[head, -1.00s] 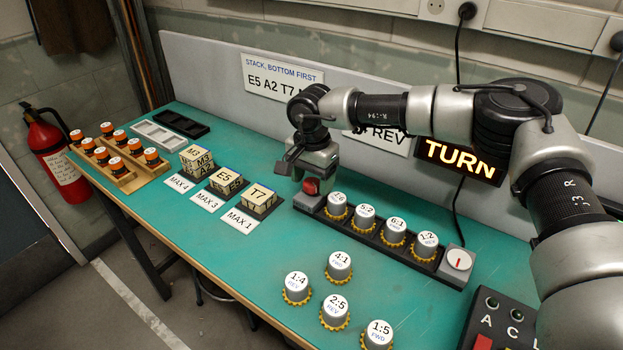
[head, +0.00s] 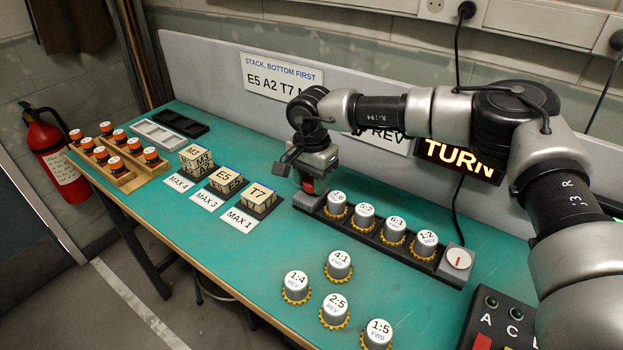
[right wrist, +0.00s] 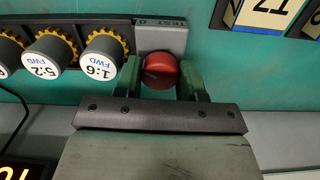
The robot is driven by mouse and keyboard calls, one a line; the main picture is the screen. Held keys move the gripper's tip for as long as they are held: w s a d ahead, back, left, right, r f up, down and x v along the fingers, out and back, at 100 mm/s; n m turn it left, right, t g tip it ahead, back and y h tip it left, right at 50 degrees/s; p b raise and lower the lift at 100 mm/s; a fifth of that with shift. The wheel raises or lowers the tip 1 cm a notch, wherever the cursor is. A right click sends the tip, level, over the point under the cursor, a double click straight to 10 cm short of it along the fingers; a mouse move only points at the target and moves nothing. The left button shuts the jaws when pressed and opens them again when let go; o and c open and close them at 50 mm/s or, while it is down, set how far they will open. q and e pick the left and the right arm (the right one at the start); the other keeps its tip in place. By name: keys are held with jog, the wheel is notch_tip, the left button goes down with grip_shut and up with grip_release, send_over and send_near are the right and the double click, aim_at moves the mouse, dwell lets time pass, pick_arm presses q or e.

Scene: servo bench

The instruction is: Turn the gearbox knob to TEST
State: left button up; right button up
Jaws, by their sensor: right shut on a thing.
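The red gearbox knob (right wrist: 160,70) sits at the end of the dark gear rack (head: 384,238), on a grey block (right wrist: 163,38) marked "TEST 0" in the right wrist view. My right gripper (right wrist: 160,80) is shut on the knob, one finger at each side. In the head view, the right gripper (head: 309,180) comes down over the rack's left end, with a bit of red showing between its fingers. Which mark the knob points at cannot be told. My left gripper is not in view.
Several labelled gears stand in the rack, with a round gauge (head: 458,259) at its right end. Loose gears (head: 335,310) stand in front. Letter blocks (head: 259,195) on dark trays stand left of the gripper. A lit "TURN" sign (head: 458,158) hangs behind.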

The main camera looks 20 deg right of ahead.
jog(key=m, duration=0.6)
jog(key=shift+b, duration=0.4)
jog(key=m, duration=0.6)
jog(key=shift+m+b, duration=0.3)
jog(key=shift+b, duration=0.05)
jog(key=m, duration=1.1)
jog(key=shift+m, duration=0.4)
jog(key=shift+r, duration=0.1)
jog(key=o, duration=0.9)
